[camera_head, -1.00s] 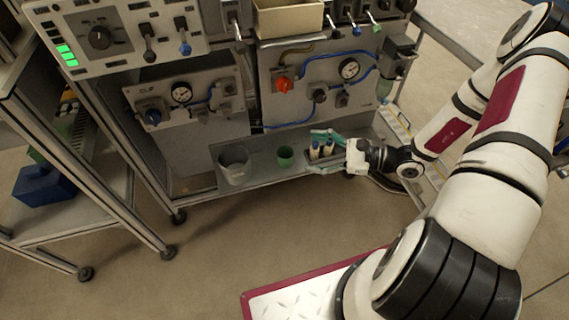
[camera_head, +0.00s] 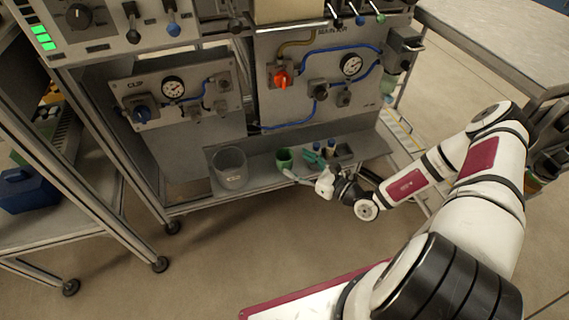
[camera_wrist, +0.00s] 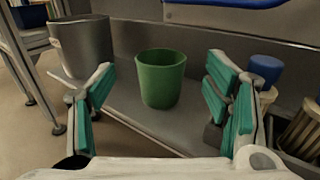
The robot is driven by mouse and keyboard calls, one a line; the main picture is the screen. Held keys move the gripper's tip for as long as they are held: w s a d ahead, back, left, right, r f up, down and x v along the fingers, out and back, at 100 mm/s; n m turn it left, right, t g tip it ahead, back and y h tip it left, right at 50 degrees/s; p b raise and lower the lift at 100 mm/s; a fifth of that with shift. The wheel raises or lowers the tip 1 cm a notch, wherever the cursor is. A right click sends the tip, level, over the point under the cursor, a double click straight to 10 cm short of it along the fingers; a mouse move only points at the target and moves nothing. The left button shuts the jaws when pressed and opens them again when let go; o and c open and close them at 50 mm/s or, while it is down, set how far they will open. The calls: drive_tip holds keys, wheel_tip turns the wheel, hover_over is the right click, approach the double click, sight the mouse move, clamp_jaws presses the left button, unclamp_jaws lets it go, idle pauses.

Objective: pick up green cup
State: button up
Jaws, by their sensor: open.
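The green cup (camera_wrist: 161,79) stands upright on the metal shelf, centred ahead of my gripper in the wrist view. In the head view the green cup (camera_head: 284,158) is right of the grey bucket. My gripper (camera_wrist: 160,106) is open, with a teal-padded finger on each side of the picture and the cup framed between them, a little beyond the fingers. In the head view my gripper (camera_head: 302,166) is low at the shelf's front, just right of the cup. Nothing is held. I cannot tell whether a finger touches the cup.
A grey bucket (camera_head: 230,168) stands left of the cup. Blue-capped bottles (camera_head: 318,147) stand close on the right; one blue cap (camera_wrist: 265,68) is beside the right finger. A panel with gauges and blue tubing rises behind the shelf (camera_head: 262,171).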

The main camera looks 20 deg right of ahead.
sight(292, 160)
drive_tip(key=shift+b+x, duration=1.25)
drive_tip(key=shift+x, duration=1.7)
drive_tip(key=shift+f, duration=0.15)
drive_tip(key=c, duration=1.2)
